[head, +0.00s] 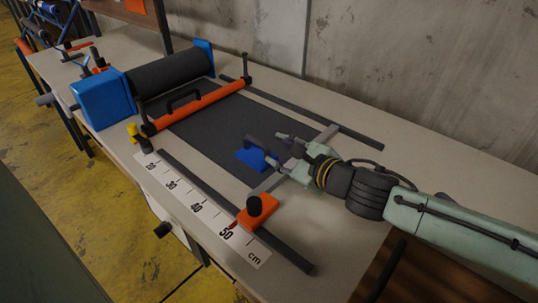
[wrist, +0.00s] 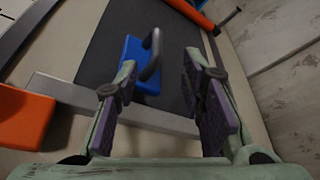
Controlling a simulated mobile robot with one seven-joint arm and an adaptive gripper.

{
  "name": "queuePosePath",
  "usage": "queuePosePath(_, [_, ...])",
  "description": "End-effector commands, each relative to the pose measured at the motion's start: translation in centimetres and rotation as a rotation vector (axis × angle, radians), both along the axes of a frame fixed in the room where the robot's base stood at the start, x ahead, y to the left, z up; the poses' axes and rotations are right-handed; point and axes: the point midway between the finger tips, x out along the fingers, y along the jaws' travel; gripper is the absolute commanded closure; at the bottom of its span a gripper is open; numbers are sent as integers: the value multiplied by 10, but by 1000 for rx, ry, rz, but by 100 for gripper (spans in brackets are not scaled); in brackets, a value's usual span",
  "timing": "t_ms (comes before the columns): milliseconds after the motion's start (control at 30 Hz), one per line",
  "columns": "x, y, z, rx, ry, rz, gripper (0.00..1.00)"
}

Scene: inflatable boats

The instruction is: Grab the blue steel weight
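The blue steel weight (head: 252,159) is a flat blue block with a dark arched handle, lying on the dark sheet on the bench. In the wrist view the blue weight (wrist: 133,58) lies ahead of my fingers, its dark handle rising on its right side. My gripper (head: 290,147) is right beside the weight, low over the bench, and partly hides its right end. In the wrist view my gripper (wrist: 155,90) has its two purple-padded fingers spread apart with nothing held between them. The handle shows in the gap beyond the fingertips. I cannot tell whether any finger touches it.
An orange bar (head: 200,105) with a dark handle crosses the sheet beyond the weight. A grey crossbar lies by my gripper, with an orange block (head: 258,211) at its near end. A black roller (head: 172,73) stands farther back. The concrete wall (head: 420,70) borders the bench.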

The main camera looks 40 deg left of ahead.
Motion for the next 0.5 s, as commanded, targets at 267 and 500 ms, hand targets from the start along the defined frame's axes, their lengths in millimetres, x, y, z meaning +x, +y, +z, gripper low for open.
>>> queuePosePath(267, [10,38,-11,5,5,4,64])
queuePosePath(500, [15,51,-17,2,4,1,64])
